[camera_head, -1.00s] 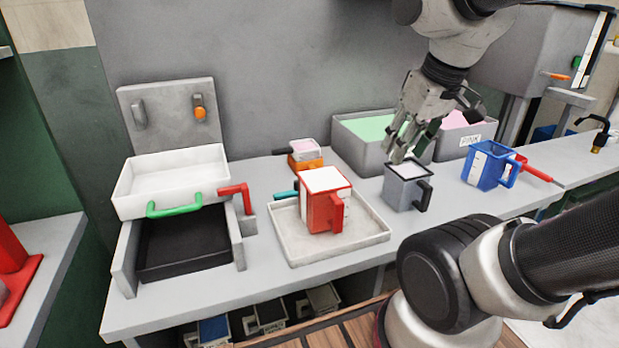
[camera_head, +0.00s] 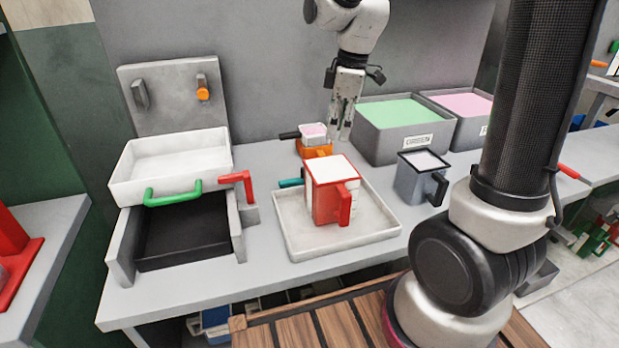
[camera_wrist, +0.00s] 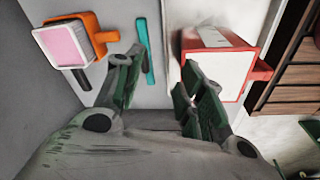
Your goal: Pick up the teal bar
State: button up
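The teal bar (camera_head: 291,183) shows in the head view at the back left of the pale tray (camera_head: 292,247), partly hidden by the red mug (camera_head: 329,202). My gripper (camera_head: 343,137) hangs pointing down behind the tray in the head view. In the wrist view its fingers (camera_wrist: 160,72) are apart and empty. The bar appears near the left finger, beyond the tips; the exact gap cannot be told.
The small orange cup with pink filling (camera_head: 314,136) stands behind the tray, close to my gripper. A grey mug (camera_head: 423,178) is to the right. Bins with green (camera_head: 397,113) and pink (camera_head: 468,103) filling stand at the back. A press with a white pan (camera_head: 170,178) is at left.

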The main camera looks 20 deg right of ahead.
jog(key=w+a+f+n, duration=0.1)
jog(key=f, duration=0.1)
jog(key=w+a+f+n, duration=0.1)
jog(key=w+f, duration=0.1)
jog(key=w+a+f+n+g, duration=0.1)
jog(key=a+f+n, duration=0.1)
jog(key=shift+w+a+f, duration=0.1)
jog(key=shift+w+f, duration=0.1)
jog(key=shift+w, duration=0.2)
jog(key=f, duration=0.2)
jog(key=a+f, duration=0.1)
jog(key=f, duration=0.4)
jog(key=shift+w+a+f, duration=0.15)
jog(key=shift+w+f, duration=0.05)
jog(key=shift+f, duration=0.2)
grip_shut()
